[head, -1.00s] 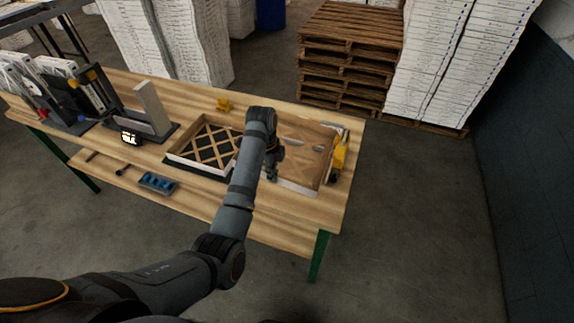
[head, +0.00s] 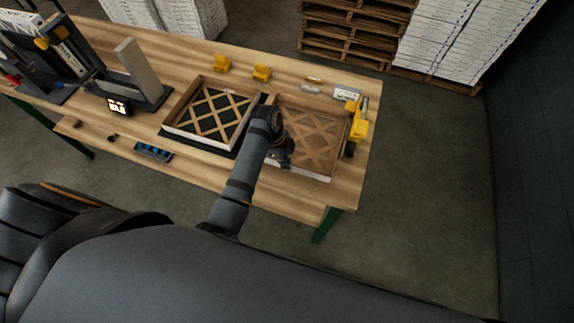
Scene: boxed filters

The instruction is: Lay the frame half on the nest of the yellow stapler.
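The yellow stapler (head: 357,122) stands at the right end of the workbench. A brown lattice-faced frame half (head: 318,140) with a pale front edge lies just left of it, over the nest area; the nest beneath is hidden, and I cannot tell whether it is fully seated. My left gripper (head: 284,157) is low at the left side of this frame half. Its fingers are small and dark, so I cannot tell whether they grip it. A second lattice frame (head: 208,116) sits on a black base to the left. My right gripper is out of view.
Two small yellow blocks (head: 262,73) stand behind the left frame. A pale label or card (head: 346,94) and small items lie behind the stapler.

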